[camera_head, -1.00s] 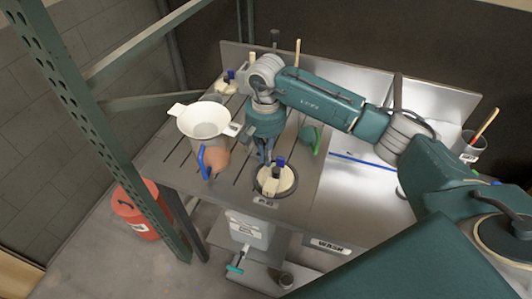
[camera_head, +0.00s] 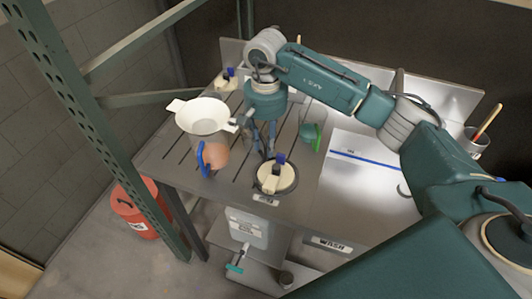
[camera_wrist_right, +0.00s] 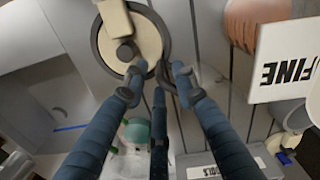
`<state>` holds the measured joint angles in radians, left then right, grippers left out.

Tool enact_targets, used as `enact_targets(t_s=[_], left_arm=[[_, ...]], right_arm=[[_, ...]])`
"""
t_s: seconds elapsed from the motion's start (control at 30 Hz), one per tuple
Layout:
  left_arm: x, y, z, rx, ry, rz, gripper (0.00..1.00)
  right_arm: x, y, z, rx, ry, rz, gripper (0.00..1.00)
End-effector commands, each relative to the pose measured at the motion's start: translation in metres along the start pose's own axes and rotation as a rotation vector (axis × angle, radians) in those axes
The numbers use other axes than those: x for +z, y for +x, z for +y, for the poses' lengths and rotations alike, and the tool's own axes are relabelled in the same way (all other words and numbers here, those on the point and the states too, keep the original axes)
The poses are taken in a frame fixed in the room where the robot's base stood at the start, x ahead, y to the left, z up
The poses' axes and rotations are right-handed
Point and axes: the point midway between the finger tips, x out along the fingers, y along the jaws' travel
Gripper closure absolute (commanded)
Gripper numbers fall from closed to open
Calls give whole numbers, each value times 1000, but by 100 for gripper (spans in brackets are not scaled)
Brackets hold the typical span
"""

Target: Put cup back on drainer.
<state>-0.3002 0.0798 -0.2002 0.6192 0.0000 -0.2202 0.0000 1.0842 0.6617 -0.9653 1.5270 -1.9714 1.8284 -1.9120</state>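A teal cup-like object (camera_head: 308,132) with a bright green part stands on the metal counter, right of the slotted drainer (camera_head: 160,160). It also shows, partly hidden behind fingers, in the wrist view (camera_wrist_right: 134,130). I cannot tell which one is the task's cup. My right gripper (camera_head: 265,152) points down between the jug and the teal object. Its fingers (camera_wrist_right: 157,86) are spread with nothing visible between them. My left gripper is not in view.
A round cream-topped fitting (camera_head: 270,180) with a dark rim is set in the counter front, close to my fingers. A holder with a brush (camera_head: 473,143) stands at the right. A green rack post (camera_head: 110,150) rises at the left. A "FINE" sign (camera_wrist_right: 285,60) shows in the wrist view.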

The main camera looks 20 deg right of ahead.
Motion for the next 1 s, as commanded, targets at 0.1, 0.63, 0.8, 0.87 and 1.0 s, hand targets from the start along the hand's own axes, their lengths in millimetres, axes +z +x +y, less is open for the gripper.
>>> enact_targets(t_s=[0.1,0.63,0.8,0.87,1.0], left_arm=[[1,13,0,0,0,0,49],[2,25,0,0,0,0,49],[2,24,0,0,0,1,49],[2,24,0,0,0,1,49],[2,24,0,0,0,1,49]], right_arm=[[-1,-25,-1,-4,-1,5,72],[0,-80,0,1,0,-1,72],[0,-80,0,1,-1,-1,72],[0,-80,0,1,-1,-1,72],[0,-80,0,0,-1,-1,72]])
